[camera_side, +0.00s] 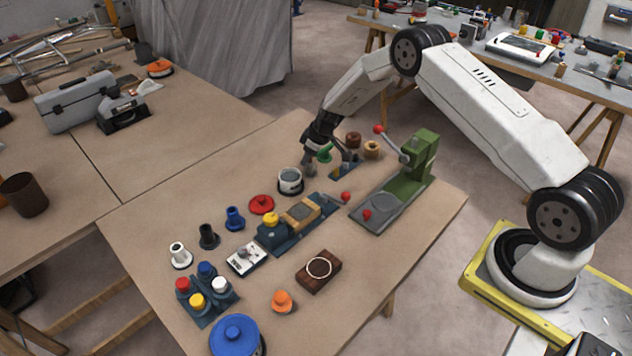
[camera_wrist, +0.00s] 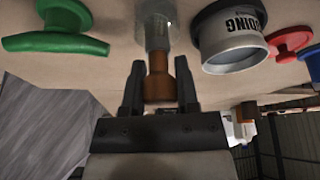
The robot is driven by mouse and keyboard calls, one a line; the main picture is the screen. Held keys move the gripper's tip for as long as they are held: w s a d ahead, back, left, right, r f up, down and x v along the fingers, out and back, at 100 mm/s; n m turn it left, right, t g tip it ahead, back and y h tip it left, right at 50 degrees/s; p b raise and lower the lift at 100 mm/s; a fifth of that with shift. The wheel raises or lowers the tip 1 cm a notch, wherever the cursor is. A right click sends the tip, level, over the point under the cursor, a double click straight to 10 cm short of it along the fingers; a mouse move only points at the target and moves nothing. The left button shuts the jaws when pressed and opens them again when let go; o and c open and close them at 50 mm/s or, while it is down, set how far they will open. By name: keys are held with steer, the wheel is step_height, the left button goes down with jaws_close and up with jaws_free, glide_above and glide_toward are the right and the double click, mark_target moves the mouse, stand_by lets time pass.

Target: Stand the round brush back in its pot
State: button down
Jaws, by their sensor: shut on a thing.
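My gripper (camera_wrist: 160,68) is shut on a brown, stepped round piece (camera_wrist: 159,86), which looks like the round brush's handle. A pale grey, see-through-looking cylinder (camera_wrist: 155,35) lies in line with it beyond the fingertips; I cannot tell whether it is part of the brush or a separate thing. A pale round tin (camera_wrist: 234,52) with dark lettering, perhaps the pot, is right beside it in the wrist view. In the side view the tin (camera_side: 290,186) stands open-topped on the table, left of my gripper (camera_side: 309,160). The fingertips are low there and the brush is hardly visible.
A green knob (camera_wrist: 62,28) lies close by, also seen in the side view (camera_side: 324,153). A green lever press (camera_side: 422,160) stands to the right. Bare table (camera_side: 140,215) lies at the left.

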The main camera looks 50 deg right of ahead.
steer(key=shift+f, duration=0.45)
steer(key=c, duration=0.6)
jaws_free()
steer(key=shift+r, duration=0.15)
steer(key=shift+v, duration=5.4)
steer(key=s+a+r+m, duration=0.1)
steer(key=s+a+r, duration=0.2)
steer(key=s, duration=0.6)
steer(key=s+a+r+m+g+h, duration=0.1)
steer(key=s+a+r+m, duration=0.1)
steer(key=s+a, duration=0.3)
steer(key=s+a+r+m, duration=0.1)
steer(key=s+a+r, duration=0.3)
steer(key=s, duration=0.9)
steer(key=shift+s+a+g+h, duration=0.3)
steer(key=shift+a, duration=0.35)
